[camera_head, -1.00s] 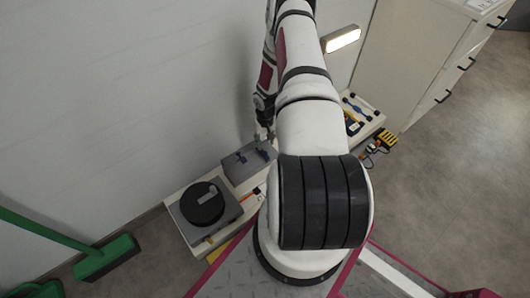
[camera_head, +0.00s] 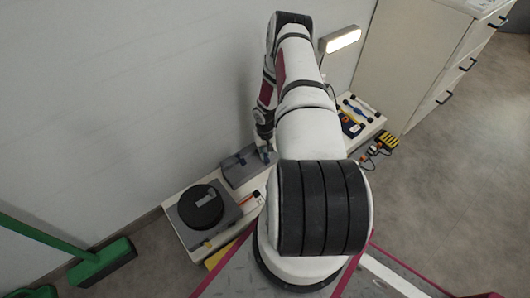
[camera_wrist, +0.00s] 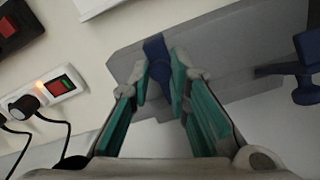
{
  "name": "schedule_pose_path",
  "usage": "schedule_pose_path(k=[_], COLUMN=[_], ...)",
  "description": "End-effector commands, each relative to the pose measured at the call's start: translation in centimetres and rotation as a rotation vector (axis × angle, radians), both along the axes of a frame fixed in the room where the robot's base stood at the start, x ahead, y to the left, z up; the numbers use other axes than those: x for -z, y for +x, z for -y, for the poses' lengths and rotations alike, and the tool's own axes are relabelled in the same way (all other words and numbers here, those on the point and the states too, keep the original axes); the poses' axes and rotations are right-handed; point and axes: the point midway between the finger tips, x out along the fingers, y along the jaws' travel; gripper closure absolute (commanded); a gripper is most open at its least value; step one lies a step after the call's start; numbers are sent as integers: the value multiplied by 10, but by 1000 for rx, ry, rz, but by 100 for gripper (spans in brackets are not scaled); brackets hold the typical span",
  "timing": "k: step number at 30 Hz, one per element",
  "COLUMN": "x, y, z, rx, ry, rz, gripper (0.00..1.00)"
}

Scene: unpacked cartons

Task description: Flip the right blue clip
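A grey box (camera_head: 238,174) with blue clips sits beside the wall. It also shows in the wrist view (camera_wrist: 215,50), where one blue clip (camera_wrist: 158,62) stands between the teal fingers of my gripper (camera_wrist: 160,82). The fingers are partly apart, one on each side of the clip; I cannot tell whether they touch it. A second blue clip (camera_wrist: 305,70) is at the right edge of the wrist view, apart from the gripper. In the head view, my gripper (camera_head: 266,150) is at the right end of the box, small and partly hidden by my arm.
A black round object (camera_head: 201,206) rests on a grey case to the left. A power strip (camera_wrist: 52,98) with a lit red switch and black plugs lies left in the wrist view. A lamp (camera_head: 341,40) and a cabinet (camera_head: 425,60) stand right. A green broom (camera_head: 100,262) leans left.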

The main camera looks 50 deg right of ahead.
Motion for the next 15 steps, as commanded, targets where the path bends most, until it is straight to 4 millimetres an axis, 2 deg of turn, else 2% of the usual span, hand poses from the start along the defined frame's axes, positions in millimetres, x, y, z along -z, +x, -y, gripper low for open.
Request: schedule_pose_path(k=[8,15], x=[0,-3], y=[1,7], z=[1,4], rx=[1,0], ry=[0,24], rz=[-11,-123], gripper=[100,100])
